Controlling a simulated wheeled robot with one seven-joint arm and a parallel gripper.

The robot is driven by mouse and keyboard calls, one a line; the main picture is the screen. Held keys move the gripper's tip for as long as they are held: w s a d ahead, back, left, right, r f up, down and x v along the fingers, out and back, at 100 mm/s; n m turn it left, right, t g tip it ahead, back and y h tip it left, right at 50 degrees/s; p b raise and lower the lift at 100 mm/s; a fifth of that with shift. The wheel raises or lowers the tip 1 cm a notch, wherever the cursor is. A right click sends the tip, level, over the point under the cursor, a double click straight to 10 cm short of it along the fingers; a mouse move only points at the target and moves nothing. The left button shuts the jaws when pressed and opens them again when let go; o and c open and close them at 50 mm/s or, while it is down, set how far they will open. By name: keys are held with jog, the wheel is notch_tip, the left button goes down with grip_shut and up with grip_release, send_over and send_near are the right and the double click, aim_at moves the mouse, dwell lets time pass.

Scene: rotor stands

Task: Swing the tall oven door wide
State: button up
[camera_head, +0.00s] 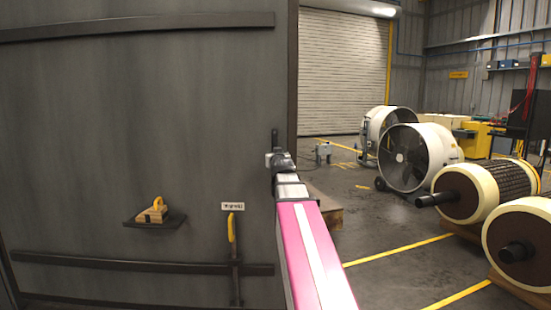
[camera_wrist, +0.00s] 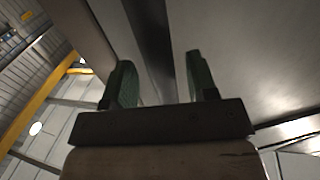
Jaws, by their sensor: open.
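The tall oven door (camera_head: 130,120) is a large dark grey panel filling the left of the head view, with horizontal bars across its top and bottom. A yellow-gripped lever (camera_head: 232,228) stands upright low on it, under a small white label (camera_head: 232,206). My gripper (camera_head: 277,143) is near the panel's right edge (camera_head: 292,80), well above and right of the lever. In the wrist view my gripper (camera_wrist: 157,65) has its two green fingers spread. A dark vertical strip (camera_wrist: 152,45) shows between them beside a grey panel (camera_wrist: 255,60). I cannot tell whether the fingers touch anything.
A small shelf with a wooden block with a yellow handle (camera_head: 153,211) juts from the panel. To the right stand large white fans (camera_head: 415,155) and rotors on stands (camera_head: 480,190). The floor with yellow lines (camera_head: 400,250) is open between them and my arm.

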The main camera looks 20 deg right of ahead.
jog(key=s+a, duration=0.2)
jog(key=s, duration=0.8)
jog(key=shift+s, duration=0.4)
jog(key=s+a+f+g+y, duration=0.1)
jog(key=a+f+g, duration=0.2)
jog(key=f, duration=0.7)
jog(key=a+f+n+g+y, duration=0.1)
jog(key=a+f+g, duration=0.2)
jog(key=f, duration=0.6)
jog(key=s+a+f+g+y, duration=0.1)
jog(key=a+f+g, duration=0.2)
jog(key=f, duration=0.7)
jog(key=s+a+f+g, duration=0.3)
jog(key=s+f, duration=0.3)
jog(key=f, duration=0.4)
jog(key=s+a+f+n+g, duration=0.1)
jog(key=s+a+f+g, duration=0.3)
jog(key=s+f, duration=0.3)
notch_tip(320, 180, down, 3)
jog(key=shift+s+g, duration=0.2)
jog(key=shift+g, duration=0.6)
